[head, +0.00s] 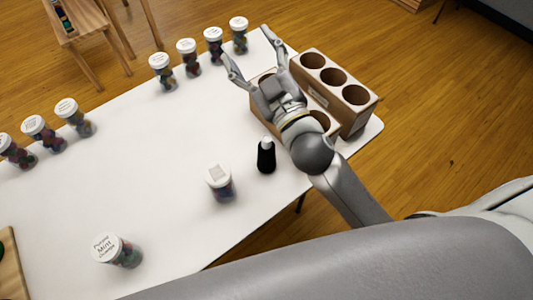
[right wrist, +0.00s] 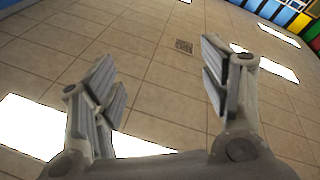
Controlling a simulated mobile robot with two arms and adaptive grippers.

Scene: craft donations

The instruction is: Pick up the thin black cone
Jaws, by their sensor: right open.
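The thin black cone (head: 266,160) stands upright on the white table, with a small pale top. It is near the table's front edge, just below and left of my right forearm. My right gripper (head: 250,55) is open and empty, its fingers spread and pointing away toward the table's far right corner. The cone is apart from it, nearer the camera. In the right wrist view, the open fingers (right wrist: 165,85) have nothing between them, and the cone does not show. My left gripper is not in view.
Two wooden blocks with round holes stand at the right; my arm partly covers the nearer one, and the farther one (head: 357,95) is clear. Lidded jars (head: 188,57) line the far edge. A jar (head: 220,183) stands left of the cone, another (head: 118,250) at front left. The table's middle (head: 140,150) is free.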

